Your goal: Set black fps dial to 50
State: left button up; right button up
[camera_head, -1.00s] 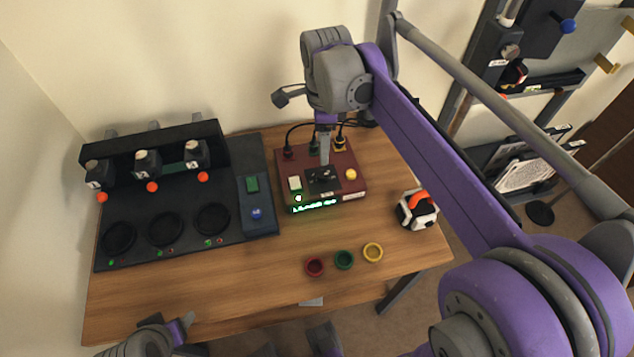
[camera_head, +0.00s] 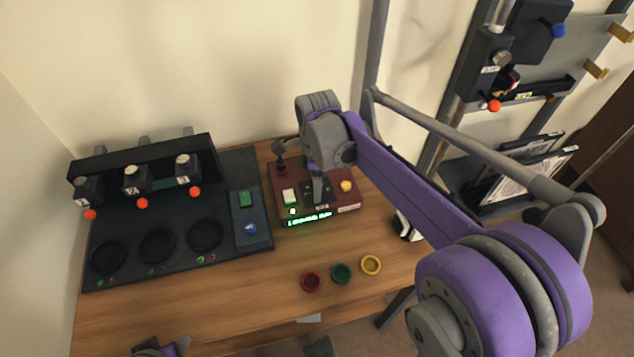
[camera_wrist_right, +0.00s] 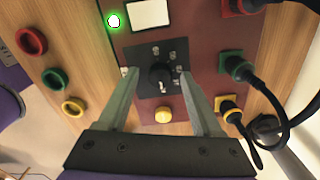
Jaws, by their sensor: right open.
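The maroon control box (camera_head: 355,200) stands on the table in the head view, with a lit green display (camera_head: 309,219) on its front. In the right wrist view its black dial (camera_wrist_right: 161,75) sits on a dark square plate with small pale marks, too small to read. My right gripper (camera_wrist_right: 158,74) is open, with one finger on each side of the dial; I cannot tell whether they touch it. In the head view my right gripper (camera_head: 318,184) is over the plate and hides much of the dial. My left gripper (camera_head: 162,350) is cut off by the bottom edge.
Red (camera_head: 311,282), green (camera_head: 341,273) and yellow (camera_head: 371,265) rings lie in front of the box. A black station (camera_head: 125,262) with three wells stands left. A yellow button (camera_wrist_right: 164,115) and plugged black cables (camera_wrist_right: 273,100) are close to my right gripper.

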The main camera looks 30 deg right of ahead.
grip_shut()
dwell(0.3)
